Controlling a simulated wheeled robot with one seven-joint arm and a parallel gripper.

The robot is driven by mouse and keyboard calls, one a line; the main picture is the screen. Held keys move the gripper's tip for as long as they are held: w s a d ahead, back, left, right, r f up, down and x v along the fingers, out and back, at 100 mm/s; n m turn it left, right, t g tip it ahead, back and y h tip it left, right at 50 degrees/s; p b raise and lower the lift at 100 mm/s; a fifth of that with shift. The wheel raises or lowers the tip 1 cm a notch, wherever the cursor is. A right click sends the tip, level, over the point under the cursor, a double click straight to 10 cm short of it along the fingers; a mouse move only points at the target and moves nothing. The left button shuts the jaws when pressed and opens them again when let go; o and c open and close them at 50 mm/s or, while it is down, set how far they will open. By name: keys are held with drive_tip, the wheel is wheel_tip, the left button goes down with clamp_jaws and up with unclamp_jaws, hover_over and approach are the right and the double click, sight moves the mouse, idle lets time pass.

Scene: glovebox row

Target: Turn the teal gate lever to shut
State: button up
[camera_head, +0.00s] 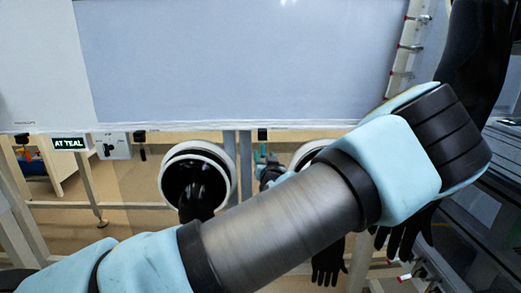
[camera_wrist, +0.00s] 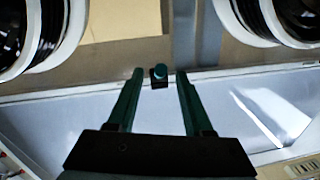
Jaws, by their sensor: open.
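The teal gate lever (camera_wrist: 159,72) shows in the wrist view as a small teal round end on a black block at the glovebox's lower edge. My gripper (camera_wrist: 160,76) is open, with one dark green finger on each side of the lever and a visible gap to each. I cannot tell whether the tips are level with it in depth. In the head view my gripper (camera_head: 262,158) is small, between the two glove ports and just below a black fitting (camera_head: 262,135). My arm hides part of it. The lever's angle is not clear.
A round glove port (camera_head: 198,152) with a black glove is left of my gripper; a second port (camera_head: 308,153) is partly behind my arm. The large window (camera_head: 240,60) is above.

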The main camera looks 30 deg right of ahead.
sight(262, 148)
drive_tip(key=x, duration=0.7)
drive_tip(key=shift+p, duration=0.3)
clamp_jaws()
drive_tip(key=shift+s, duration=0.1)
idle(0.9)
